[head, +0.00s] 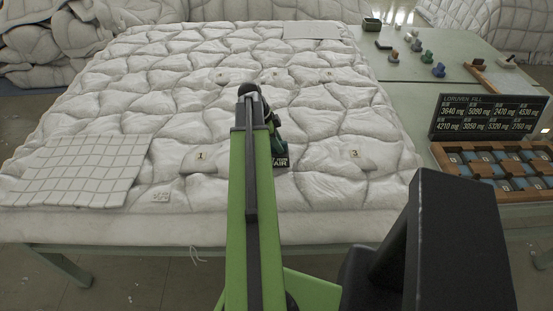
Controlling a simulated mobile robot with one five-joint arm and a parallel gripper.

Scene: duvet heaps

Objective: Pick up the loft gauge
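My green and black arm reaches from the bottom of the head view over the white quilted duvet (330,215) on the table. My gripper (271,121) is at its far end, above the middle of the duvet. The arm mostly hides it, so its opening and anything held cannot be seen. A dark block lettered "AIR" (281,161) shows just right of the arm; I cannot tell whether it belongs to my gripper. I cannot identify the loft gauge for certain. Small dark, green and blue items (427,57) stand on the green table at the back right.
A white grid sheet (80,170) lies on the duvet's left front. Numbered tags (355,153) dot the duvet. A black sign (490,117) and a wooden compartment tray (455,160) are at right. Duvet heaps (45,50) lie behind left. The duvet's right front is clear.

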